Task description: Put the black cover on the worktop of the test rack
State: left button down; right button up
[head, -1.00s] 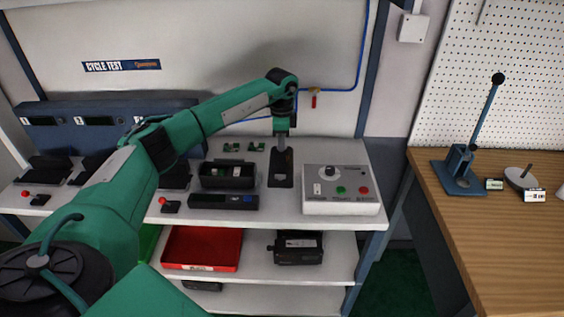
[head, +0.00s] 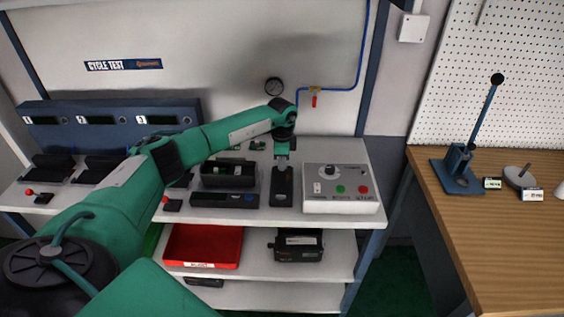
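The black cover (head: 283,190) is a dark, elongated piece at the worktop (head: 330,221) of the test rack, between an open black housing (head: 228,181) and a white control box (head: 341,203). My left gripper (head: 282,163) is at the cover's upper end, pointing down. It appears shut on the cover, though the fingertips are small and partly hidden. The cover's underside is hidden, so I cannot tell whether it touches the worktop. My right gripper is out of view.
A long black device (head: 224,200) lies in front of the housing. Small green boards (head: 257,145) lie behind. The shelf below holds a red bin (head: 204,246) and a black unit (head: 298,245). A wooden bench (head: 500,240) stands at right.

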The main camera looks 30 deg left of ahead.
pick_arm(q)
jog(key=c, duration=1.6)
grip_release()
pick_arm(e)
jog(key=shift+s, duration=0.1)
